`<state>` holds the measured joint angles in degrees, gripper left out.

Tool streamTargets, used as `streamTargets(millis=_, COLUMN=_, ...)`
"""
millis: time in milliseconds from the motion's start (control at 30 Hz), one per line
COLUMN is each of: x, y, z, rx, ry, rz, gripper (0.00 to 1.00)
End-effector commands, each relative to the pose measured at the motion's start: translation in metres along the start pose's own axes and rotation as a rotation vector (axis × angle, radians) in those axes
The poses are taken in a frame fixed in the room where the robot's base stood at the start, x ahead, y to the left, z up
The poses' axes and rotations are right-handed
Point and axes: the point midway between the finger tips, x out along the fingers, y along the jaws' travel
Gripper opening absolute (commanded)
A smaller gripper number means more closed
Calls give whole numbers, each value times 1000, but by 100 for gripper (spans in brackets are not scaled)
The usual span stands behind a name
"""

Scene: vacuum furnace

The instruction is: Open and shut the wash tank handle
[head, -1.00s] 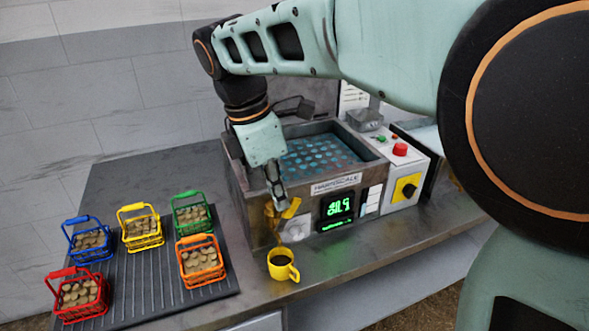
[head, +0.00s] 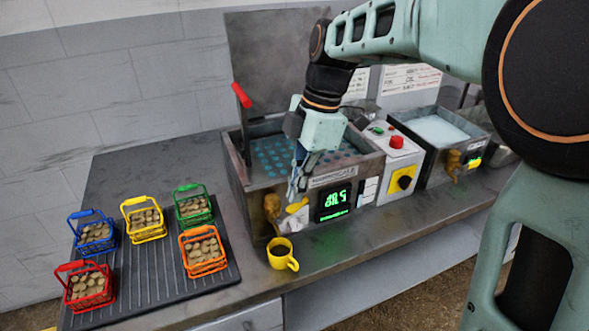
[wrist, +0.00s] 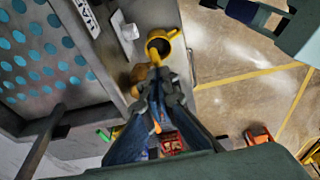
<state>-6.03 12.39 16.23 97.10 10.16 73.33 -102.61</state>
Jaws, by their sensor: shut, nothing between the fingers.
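The wash tank (head: 236,190) is a grey metal box with dotted blue inside and a green-lit display on its front. A brass tap (head: 272,206) with a yellow handle (head: 298,206) sits low on its front left. My gripper (head: 293,198) is shut and empty, pointing down just in front of the tank and close above the yellow handle. I cannot tell whether they touch. In the wrist view, my closed fingertips (wrist: 159,88) overlap the area of the brass tap (wrist: 139,80), and the handle is hard to separate from the yellow cup behind.
A yellow cup (head: 282,254) with dark contents stands below the tap. Colored baskets, including an orange one (head: 203,252), stand on a ribbed mat (head: 150,277) at left. A raised panel with a red handle (head: 241,95) stands behind the tank. A control box (head: 402,160) adjoins right.

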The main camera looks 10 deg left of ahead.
Motion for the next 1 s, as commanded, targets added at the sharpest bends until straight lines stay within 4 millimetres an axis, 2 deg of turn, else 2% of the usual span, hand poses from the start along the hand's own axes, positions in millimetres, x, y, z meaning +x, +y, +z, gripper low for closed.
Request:
streamTargets(millis=133, x=6, y=0, z=14, rx=9, ry=141, rz=-2, gripper=0)
streamTargets(millis=500, x=19, y=0, z=33, rx=4, ry=431, rz=-1, gripper=0)
streamTargets(millis=1000, x=26, y=0, z=40, rx=0, ry=580, rz=-2, gripper=0)
